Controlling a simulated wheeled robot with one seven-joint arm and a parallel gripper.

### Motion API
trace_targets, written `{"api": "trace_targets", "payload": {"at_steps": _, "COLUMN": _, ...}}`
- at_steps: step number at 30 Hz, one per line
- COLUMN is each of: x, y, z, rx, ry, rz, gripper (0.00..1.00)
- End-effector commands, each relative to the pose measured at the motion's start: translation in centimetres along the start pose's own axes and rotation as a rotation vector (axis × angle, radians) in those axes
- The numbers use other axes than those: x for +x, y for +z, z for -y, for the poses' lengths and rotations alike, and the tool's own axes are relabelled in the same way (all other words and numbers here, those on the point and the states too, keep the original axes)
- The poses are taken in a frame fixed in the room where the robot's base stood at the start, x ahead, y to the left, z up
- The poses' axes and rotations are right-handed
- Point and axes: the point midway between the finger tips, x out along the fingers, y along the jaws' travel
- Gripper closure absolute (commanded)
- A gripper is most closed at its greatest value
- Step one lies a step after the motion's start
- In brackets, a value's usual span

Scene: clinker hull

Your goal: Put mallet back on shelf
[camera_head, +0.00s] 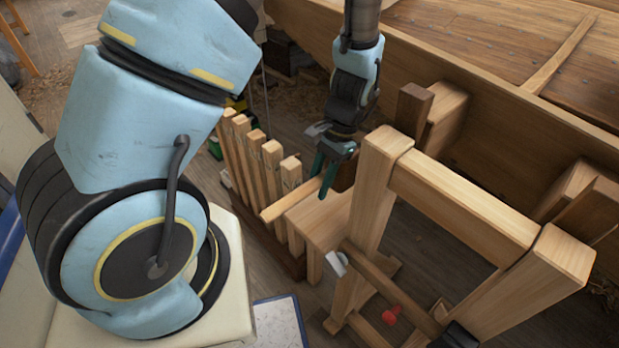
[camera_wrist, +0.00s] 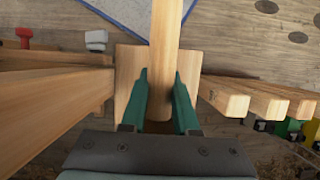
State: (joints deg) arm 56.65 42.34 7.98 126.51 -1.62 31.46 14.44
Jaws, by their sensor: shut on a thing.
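The mallet shows as a pale wooden handle (camera_head: 290,200) that runs left and toward me from my gripper (camera_head: 326,176). A brown block (camera_head: 346,176) behind the fingers looks like its head, mostly hidden. In the wrist view the handle (camera_wrist: 166,35) runs up the picture from between the two green fingers (camera_wrist: 161,100), which are shut on the mallet. A small pale wooden shelf (camera_head: 322,222) lies under the handle, and its surface shows on either side in the wrist view (camera_wrist: 127,70). I cannot tell whether the mallet touches the shelf.
A row of upright wooden slats (camera_head: 257,155) stands just left of the shelf. The plank hull (camera_head: 480,60) lies behind. A blue-edged mat (camera_head: 278,320) lies below.

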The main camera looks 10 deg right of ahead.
Motion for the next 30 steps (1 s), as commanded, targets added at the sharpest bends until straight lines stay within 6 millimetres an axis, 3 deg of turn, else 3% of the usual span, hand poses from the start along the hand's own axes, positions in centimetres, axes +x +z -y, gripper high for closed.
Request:
{"api": "trace_targets", "payload": {"at_steps": 21, "x": 2.3, "y": -6.1, "z": 0.1, "rx": -0.002, "ry": 0.001, "rz": -0.001, "gripper": 1.0}}
{"api": "trace_targets", "payload": {"at_steps": 30, "x": 4.7, "y": -6.9, "z": 0.1, "rx": -0.002, "ry": 0.001, "rz": 0.001, "gripper": 1.0}}
